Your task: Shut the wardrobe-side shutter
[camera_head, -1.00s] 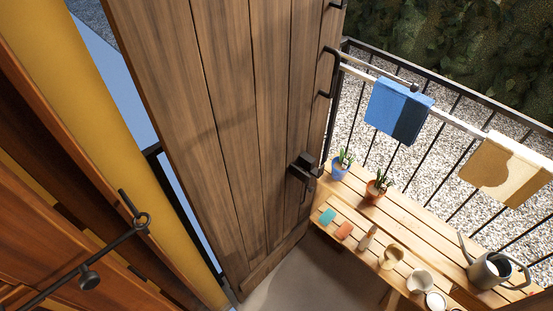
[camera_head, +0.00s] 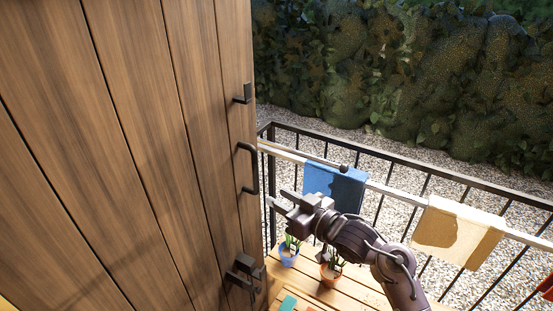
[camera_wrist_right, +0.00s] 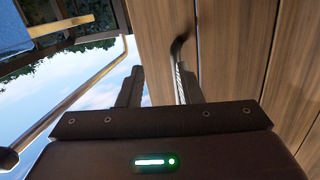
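The shutter (camera_head: 150,130) is a tall brown plank panel standing open at the left of the head view. A black bow handle (camera_head: 250,168) is on its face near the free edge, with a latch (camera_head: 243,272) below. My right gripper (camera_head: 278,198) is open and empty, just right of the handle. In the right wrist view the open fingers (camera_wrist_right: 158,86) point at the panel, and the handle (camera_wrist_right: 178,48) shows close by the right finger. I cannot tell whether they touch. My left gripper is not in view.
A black railing (camera_head: 400,158) with a drying rail holds a blue towel (camera_head: 334,187) and a beige towel (camera_head: 456,232) behind my right arm. Potted plants (camera_head: 289,254) stand on a slatted wooden bench (camera_head: 310,290) below it. A hedge is beyond.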

